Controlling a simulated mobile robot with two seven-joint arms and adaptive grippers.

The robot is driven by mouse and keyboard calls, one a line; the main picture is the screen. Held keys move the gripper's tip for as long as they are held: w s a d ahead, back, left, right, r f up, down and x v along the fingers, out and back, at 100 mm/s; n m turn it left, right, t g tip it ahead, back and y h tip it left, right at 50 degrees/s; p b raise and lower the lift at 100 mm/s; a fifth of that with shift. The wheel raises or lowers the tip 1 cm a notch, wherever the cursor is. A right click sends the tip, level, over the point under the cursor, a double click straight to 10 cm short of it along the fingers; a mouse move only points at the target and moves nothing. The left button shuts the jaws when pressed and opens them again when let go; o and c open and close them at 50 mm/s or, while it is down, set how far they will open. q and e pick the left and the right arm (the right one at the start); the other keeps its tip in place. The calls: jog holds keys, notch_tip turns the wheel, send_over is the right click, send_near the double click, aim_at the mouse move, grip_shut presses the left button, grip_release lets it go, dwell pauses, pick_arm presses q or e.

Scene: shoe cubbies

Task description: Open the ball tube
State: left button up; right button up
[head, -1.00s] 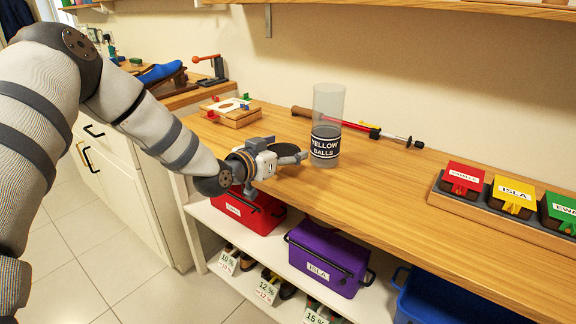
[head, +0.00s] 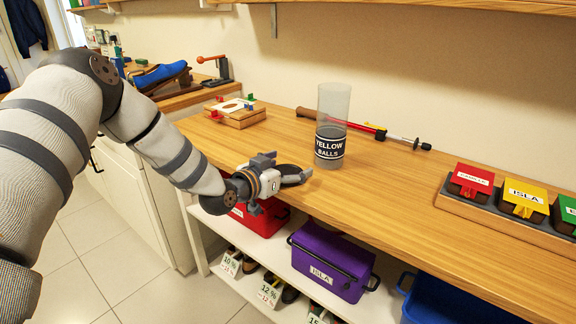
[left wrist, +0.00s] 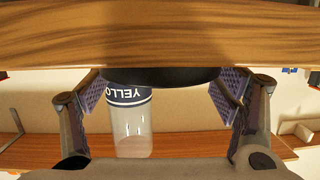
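The ball tube (head: 332,105) is a clear cylinder with a dark band reading "YELLOW BALLS". It stands upright on the wooden counter, its top uncovered, and I see no balls in its clear part. In the left wrist view the tube (left wrist: 132,125) appears upside down beyond the fingers. My left gripper (head: 289,174) is at the counter's front edge, left of the tube and apart from it. My right gripper is out of view.
A red-and-black rod (head: 365,128) lies behind the tube. A small wooden box (head: 235,113) stands at the left. Red, yellow and green labelled holders sit in a tray (head: 480,221) at the right. A red box and a purple box (head: 330,262) are on the shelf below.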

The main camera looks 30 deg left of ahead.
pick_arm(q)
jog(key=shift+r, duration=0.1)
